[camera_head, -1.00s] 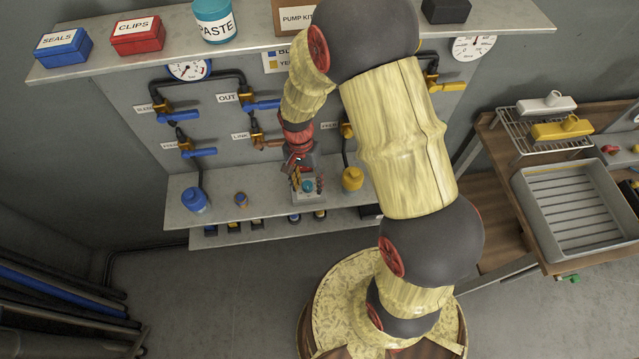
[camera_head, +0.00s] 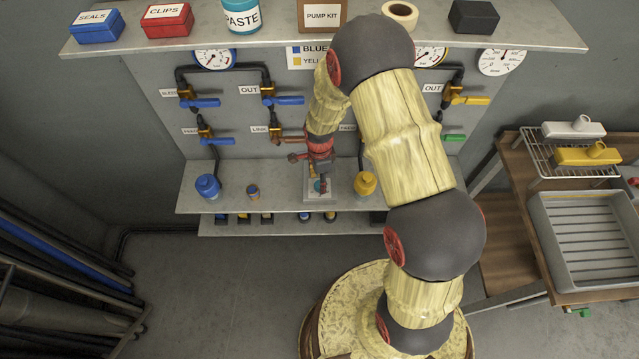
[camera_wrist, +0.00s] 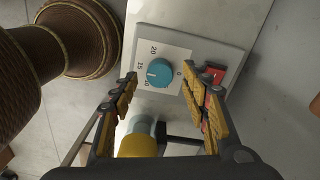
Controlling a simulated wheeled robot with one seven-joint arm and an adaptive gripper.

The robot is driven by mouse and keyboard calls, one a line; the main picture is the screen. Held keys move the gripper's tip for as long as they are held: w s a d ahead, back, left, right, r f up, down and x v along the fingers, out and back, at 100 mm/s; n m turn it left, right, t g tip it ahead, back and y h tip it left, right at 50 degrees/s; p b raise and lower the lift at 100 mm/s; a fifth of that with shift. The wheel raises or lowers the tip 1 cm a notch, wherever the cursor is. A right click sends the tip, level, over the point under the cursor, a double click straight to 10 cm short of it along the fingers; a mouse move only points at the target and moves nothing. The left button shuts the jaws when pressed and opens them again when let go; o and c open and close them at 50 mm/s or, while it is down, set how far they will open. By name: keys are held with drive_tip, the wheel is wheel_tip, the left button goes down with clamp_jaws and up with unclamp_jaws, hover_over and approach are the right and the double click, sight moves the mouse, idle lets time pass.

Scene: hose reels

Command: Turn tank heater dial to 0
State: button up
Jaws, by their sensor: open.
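The heater's control box (camera_head: 309,188) sits on the upper small shelf under the pipes. In the wrist view its pale faceplate (camera_wrist: 146,34) carries a round turquoise dial (camera_wrist: 160,73) with printed numbers around it. The dial's white mark points left in the picture, near the 15, while the 0 is on the right side. A red switch (camera_wrist: 215,71) sits right of the dial. My gripper (camera_wrist: 165,85) is open and empty, its fingers on either side of the dial; contact cannot be told. In the head view my gripper (camera_head: 322,172) partly hides the box and the dial (camera_head: 320,186).
A yellow jar (camera_head: 365,184) stands close right of the box. A blue jar (camera_head: 208,186) and a small orange-and-blue item (camera_head: 253,191) stand to the left. Valves with blue, orange, yellow and green handles line the panel behind. A top shelf (camera_head: 530,38) overhangs.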

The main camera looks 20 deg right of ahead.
drive_tip(key=shift+f, duration=1.15)
drive_tip(key=shift+c, duration=1.1)
drive_tip(key=c, duration=0.9)
